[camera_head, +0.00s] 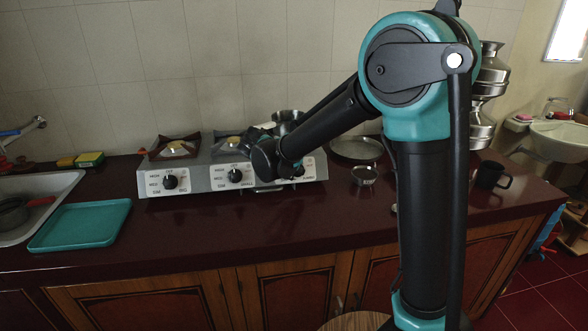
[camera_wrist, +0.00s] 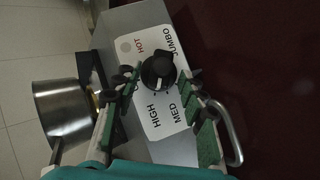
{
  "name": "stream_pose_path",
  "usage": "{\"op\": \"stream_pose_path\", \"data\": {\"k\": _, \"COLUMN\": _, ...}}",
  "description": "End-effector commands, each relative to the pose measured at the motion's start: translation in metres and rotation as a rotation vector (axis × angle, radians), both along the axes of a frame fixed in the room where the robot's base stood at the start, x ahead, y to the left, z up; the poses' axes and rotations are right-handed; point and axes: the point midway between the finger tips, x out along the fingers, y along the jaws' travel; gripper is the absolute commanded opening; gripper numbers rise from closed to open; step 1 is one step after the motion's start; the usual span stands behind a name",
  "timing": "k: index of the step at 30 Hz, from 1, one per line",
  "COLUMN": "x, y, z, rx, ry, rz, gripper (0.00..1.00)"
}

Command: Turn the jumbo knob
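The jumbo knob (camera_wrist: 158,70) is a round black knob on a white panel marked HOT, JUMBO, MED and HIGH in the wrist view. In the head view, the right end of the grey stove (camera_head: 205,181) has a panel with a knob (camera_head: 299,171) partly covered by my arm. My gripper (camera_wrist: 159,81) is open, with green-padded fingers on either side of the knob. I cannot tell whether either fingertip touches it. In the head view my gripper (camera_head: 287,172) is at the stove's right front, mostly hidden by my wrist.
A curved metal handle (camera_wrist: 235,137) sticks out close to the right finger. A steel pot (camera_head: 287,117) stands on the stove's right part. Two more knobs (camera_head: 170,182) (camera_head: 235,176) are to the left. A small bowl (camera_head: 364,175) and black mug (camera_head: 491,175) are on the right counter.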

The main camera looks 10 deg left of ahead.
Motion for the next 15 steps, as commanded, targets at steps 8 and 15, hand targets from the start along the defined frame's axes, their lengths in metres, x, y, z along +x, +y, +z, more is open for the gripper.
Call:
{"op": "stream_pose_path", "data": {"k": 8, "x": -0.007, "y": 0.004, "z": 0.007, "rx": 0.0, "ry": 0.0, "rz": 0.001, "gripper": 0.41}}
{"op": "stream_pose_path", "data": {"k": 15, "x": -0.037, "y": 0.02, "z": 0.036, "rx": -0.001, "ry": 0.0, "rz": 0.003, "gripper": 0.41}}
